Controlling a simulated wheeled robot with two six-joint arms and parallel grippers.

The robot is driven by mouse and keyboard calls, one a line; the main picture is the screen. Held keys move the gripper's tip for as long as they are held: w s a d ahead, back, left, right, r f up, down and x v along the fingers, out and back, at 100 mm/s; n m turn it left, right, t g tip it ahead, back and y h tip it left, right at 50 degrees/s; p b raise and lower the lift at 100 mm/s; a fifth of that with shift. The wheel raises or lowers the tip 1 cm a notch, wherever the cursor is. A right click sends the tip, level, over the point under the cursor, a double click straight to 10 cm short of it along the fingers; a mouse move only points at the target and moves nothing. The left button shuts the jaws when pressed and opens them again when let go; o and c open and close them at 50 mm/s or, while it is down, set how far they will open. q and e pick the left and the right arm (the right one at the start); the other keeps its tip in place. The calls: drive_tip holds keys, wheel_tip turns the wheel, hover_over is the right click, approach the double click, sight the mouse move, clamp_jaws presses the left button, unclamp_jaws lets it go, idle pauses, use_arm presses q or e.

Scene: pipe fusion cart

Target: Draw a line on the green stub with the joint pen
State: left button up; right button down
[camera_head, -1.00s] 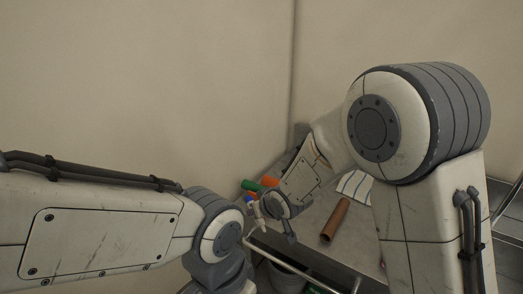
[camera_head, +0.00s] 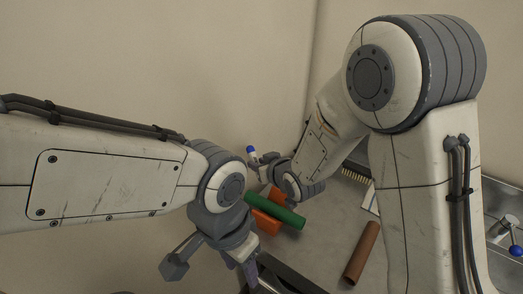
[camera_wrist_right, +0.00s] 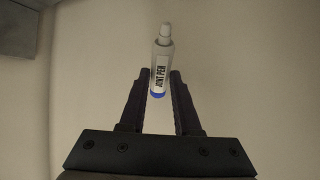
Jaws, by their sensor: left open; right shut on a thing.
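The green stub (camera_head: 275,210) is a green cylinder lying across orange pieces on the grey cart top in the head view. My right gripper (camera_head: 263,160) is shut on the joint pen (camera_head: 252,154), above and behind the stub. In the right wrist view the white, blue-ended pen (camera_wrist_right: 162,62) sits between the fingertips (camera_wrist_right: 161,80), its label reading "JOINT PEN" and its white tip pointing away. The pen appears clear of the stub. My left gripper (camera_head: 212,268) is open and empty at the lower middle, in front of the stub. No line shows on the stub's visible side.
Orange pieces (camera_head: 268,222) lie under and beside the green stub. A brown pipe (camera_head: 362,252) lies on the cart top (camera_head: 325,225) to the right. A brush (camera_head: 355,175) and a striped cloth (camera_head: 371,200) are partly hidden by my right arm. A blue-knobbed fitting (camera_head: 514,250) is at the right edge.

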drive_tip(key=shift+w+f, duration=0.1)
drive_tip(key=shift+w, duration=0.05)
drive_tip(key=shift+d+f+b, duration=0.25)
drive_tip(key=shift+f+b, duration=0.45)
drive_tip(key=shift+a+f+b, duration=0.1)
drive_tip(key=shift+f+b, duration=1.4)
drive_tip(key=shift+f, duration=0.55)
drive_tip(key=shift+f+b, duration=0.8)
drive_tip(key=shift+b, duration=0.05)
drive_tip(key=shift+s+d, duration=0.55)
drive_tip(key=shift+d, duration=0.15)
drive_tip(key=shift+s+d+r+b, duration=0.15)
drive_tip(key=shift+s+d+b, duration=0.3)
drive_tip(key=shift+d, duration=0.3)
idle(0.5)
drive_tip(key=shift+s+d+b, duration=0.15)
drive_tip(key=shift+s+d, duration=0.15)
drive_tip(key=shift+d, duration=0.2)
drive_tip(key=shift+s+d+b, duration=0.15)
drive_tip(key=shift+s+d, duration=0.1)
drive_tip(key=shift+d, duration=0.2)
